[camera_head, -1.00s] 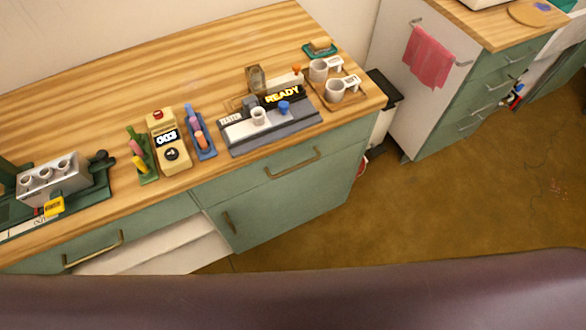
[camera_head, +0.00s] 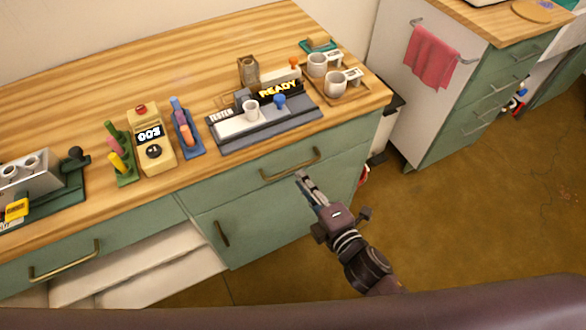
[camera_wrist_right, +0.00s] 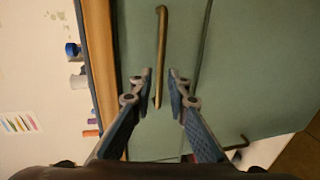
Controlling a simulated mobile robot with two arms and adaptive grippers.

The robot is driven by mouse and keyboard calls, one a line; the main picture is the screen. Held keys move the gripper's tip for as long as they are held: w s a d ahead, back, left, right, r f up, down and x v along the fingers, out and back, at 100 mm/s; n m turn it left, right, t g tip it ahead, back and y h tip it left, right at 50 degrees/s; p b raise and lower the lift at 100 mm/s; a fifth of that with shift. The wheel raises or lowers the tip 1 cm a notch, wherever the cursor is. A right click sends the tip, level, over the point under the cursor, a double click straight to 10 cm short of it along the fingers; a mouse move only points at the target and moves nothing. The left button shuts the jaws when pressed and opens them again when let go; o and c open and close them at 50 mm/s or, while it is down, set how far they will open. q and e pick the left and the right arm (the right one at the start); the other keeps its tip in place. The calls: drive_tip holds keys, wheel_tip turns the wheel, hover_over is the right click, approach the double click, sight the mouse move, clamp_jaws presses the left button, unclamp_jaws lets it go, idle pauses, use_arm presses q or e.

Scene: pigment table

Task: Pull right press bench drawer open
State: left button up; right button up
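The right press bench drawer (camera_head: 345,139) has a green front, flush with the bench, and a brass bar handle (camera_head: 290,165). My right gripper (camera_head: 302,178) points up at the drawer from below, its fingertips close to the handle's lower edge in the head view. In the right wrist view the gripper (camera_wrist_right: 160,75) is open, with one finger on each side of the handle (camera_wrist_right: 161,35) in the picture. I see no contact, and whether the fingertips reach past the bar is unclear. My left gripper is not in view.
The wooden bench top (camera_head: 190,60) carries a tester (camera_head: 262,122), mugs (camera_head: 335,84) and a yellow timer box (camera_head: 151,140) near its front edge. A green cupboard door (camera_head: 265,220) lies below the drawer. Open floor (camera_head: 470,220) lies to the right.

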sight(293, 168)
drive_tip(key=x, duration=0.6)
drive_tip(key=shift+c, duration=0.2)
clamp_jaws()
